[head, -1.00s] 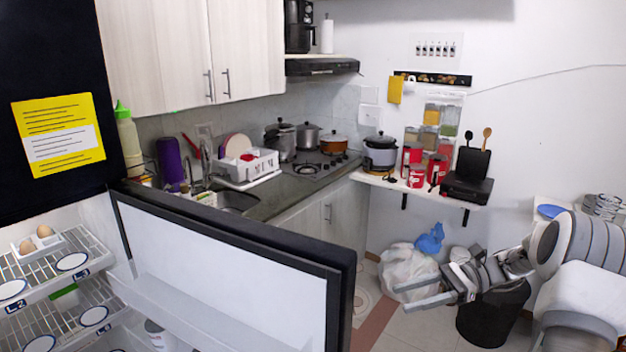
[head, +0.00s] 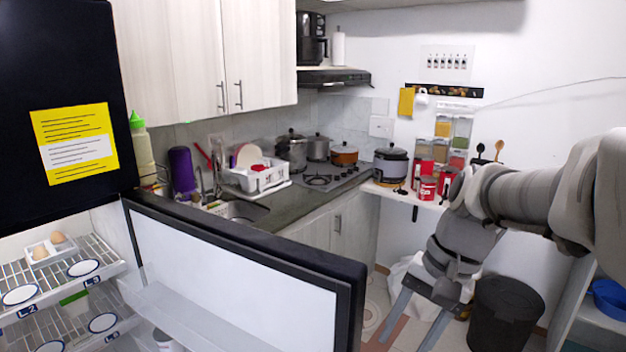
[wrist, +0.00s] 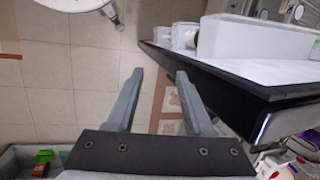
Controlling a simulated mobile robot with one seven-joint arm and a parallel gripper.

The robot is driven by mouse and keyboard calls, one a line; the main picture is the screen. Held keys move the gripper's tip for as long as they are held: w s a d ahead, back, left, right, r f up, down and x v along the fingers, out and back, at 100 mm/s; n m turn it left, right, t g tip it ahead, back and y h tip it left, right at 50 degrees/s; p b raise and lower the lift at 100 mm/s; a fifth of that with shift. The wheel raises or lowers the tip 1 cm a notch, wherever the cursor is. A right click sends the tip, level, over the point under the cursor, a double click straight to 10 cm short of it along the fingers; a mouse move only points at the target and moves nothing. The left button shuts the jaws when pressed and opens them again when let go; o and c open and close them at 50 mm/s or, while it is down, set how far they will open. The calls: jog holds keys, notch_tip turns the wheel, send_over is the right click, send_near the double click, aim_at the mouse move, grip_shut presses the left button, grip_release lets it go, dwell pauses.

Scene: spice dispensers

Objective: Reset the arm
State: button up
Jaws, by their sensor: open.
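My gripper (head: 413,318) hangs at the lower right of the head view, with its two fingers pointing down and apart. Nothing is between them. In the wrist view my gripper (wrist: 160,85) is open over the tiled floor. The open fridge door (head: 235,275) stands to its left in the head view. The door's dark edge (wrist: 240,85) runs along the right of the wrist view, apart from the fingers.
A black bin (head: 505,310) and a partly hidden white bag (head: 398,277) stand on the floor near my gripper. A wall shelf (head: 385,190) holds a cooker (head: 390,166) and red cans (head: 426,188). A blue bowl (head: 608,298) sits at the right.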

jog(key=s+r+n+t+h, duration=0.1)
jog(key=s+n+t+h, duration=0.2)
jog(key=s+n+t, duration=0.2)
jog(key=s+n, duration=0.1)
jog(key=s, duration=0.2)
jog(key=shift+r+n+t, duration=0.3)
jog(key=shift+t, duration=0.1)
jog(key=shift+s+d, duration=0.1)
jog(key=shift+d, duration=0.05)
